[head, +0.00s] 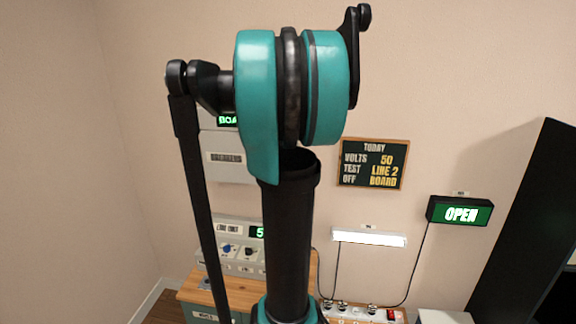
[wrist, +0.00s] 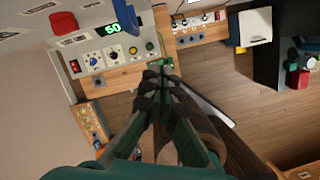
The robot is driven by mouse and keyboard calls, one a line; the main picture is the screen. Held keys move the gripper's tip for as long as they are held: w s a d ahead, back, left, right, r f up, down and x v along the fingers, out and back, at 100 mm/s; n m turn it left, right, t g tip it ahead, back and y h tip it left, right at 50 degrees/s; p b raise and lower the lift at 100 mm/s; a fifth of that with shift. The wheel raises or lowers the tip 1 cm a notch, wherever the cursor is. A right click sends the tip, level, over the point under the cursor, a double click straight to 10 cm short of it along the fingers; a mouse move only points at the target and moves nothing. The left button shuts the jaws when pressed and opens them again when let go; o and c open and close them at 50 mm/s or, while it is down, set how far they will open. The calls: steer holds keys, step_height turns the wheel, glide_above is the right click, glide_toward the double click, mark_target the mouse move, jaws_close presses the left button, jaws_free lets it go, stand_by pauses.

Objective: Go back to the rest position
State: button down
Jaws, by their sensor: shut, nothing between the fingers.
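My gripper (wrist: 160,75) shows in the wrist view with its dark fingertips together, and it holds nothing. In that view it is in front of the floor and the front edge of a wooden bench. In the head view my teal and black arm fills the middle, and my gripper is out of sight. The test panel (wrist: 108,50) with dials, buttons and a green display reading 50 is up and left of the fingertips. It also shows in the head view (head: 233,232), partly hidden behind my arm.
A chalkboard sign (head: 373,164), a lit white lamp (head: 369,238) and a green OPEN sign (head: 460,212) hang on the wall. A socket strip (wrist: 200,22) lies on the bench. A tall dark cabinet (head: 525,225) stands at the right. The wooden floor (wrist: 225,75) is partly clear.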

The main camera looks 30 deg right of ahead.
step_height(320, 180, up, 5)
steer(key=s, duration=0.1)
steer(key=a+f+m+t, duration=0.1)
steer(key=a+f+m, duration=0.6)
steer(key=a+f, duration=0.25)
steer(key=s+a+f+m+t+y, duration=0.1)
steer(key=s+a+f+m, duration=0.6)
steer(key=f, duration=0.3)
steer(key=s+a+f+m+t+y, duration=0.1)
steer(key=s+a+f+m, duration=0.7)
steer(key=f, duration=0.3)
steer(key=shift+a+f+m+y, duration=0.15)
steer(key=shift+a+m+y, duration=0.15)
steer(key=shift+a+m, duration=0.25)
